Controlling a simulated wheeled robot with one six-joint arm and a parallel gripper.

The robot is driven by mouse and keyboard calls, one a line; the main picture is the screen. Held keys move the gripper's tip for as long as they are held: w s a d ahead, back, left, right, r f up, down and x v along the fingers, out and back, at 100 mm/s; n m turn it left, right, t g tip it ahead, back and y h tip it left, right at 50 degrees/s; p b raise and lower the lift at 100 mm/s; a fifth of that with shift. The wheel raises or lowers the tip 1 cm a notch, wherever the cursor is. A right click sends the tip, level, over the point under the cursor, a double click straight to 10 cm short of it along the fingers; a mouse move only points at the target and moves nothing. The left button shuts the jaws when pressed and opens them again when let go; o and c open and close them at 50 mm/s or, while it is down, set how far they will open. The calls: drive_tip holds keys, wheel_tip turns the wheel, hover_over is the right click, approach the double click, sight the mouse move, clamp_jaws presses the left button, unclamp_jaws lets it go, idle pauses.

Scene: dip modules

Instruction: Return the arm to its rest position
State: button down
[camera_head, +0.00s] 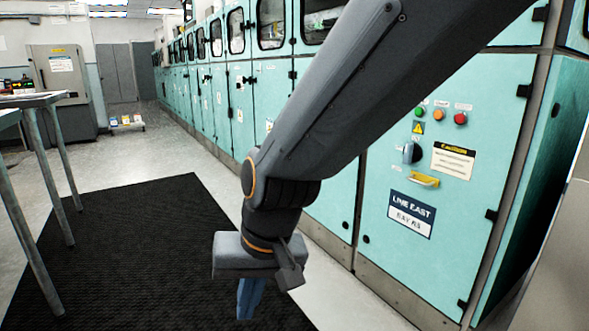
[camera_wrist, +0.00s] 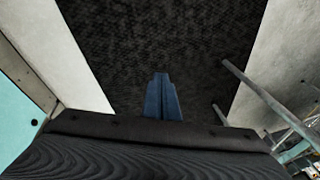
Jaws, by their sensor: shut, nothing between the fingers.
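My gripper (camera_head: 248,300) hangs down at the end of my arm, in the lower middle of the head view, above the black floor mat (camera_head: 130,235). In the wrist view its blue fingers (camera_wrist: 162,98) point at the mat (camera_wrist: 120,45). The fingers are together and nothing is held between them. My arm reaches in from the upper right and crosses in front of the teal cabinets.
A metal-legged table (camera_head: 50,150) stands at the left. The floor between is clear.

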drive_tip(key=s+d+f+n+g+h, duration=0.1)
drive_tip(key=s+d+f+n+h, duration=0.15)
drive_tip(key=s+d, duration=0.45)
drive_tip(key=s+d+r+m+p, duration=0.1)
drive_tip(key=d+r+m+p, duration=0.1)
drive_tip(key=d+r+p, duration=0.8)
drive_tip(key=d+r+m+p, duration=0.3)
drive_tip(key=d+r+p, duration=0.7)
drive_tip(key=r+p, duration=0.6)
drive_tip(key=p, duration=0.4)
drive_tip(key=shift+s+d+m, duration=0.15)
drive_tip(key=shift+s+m, duration=0.2)
drive_tip(key=shift+s, duration=0.05)
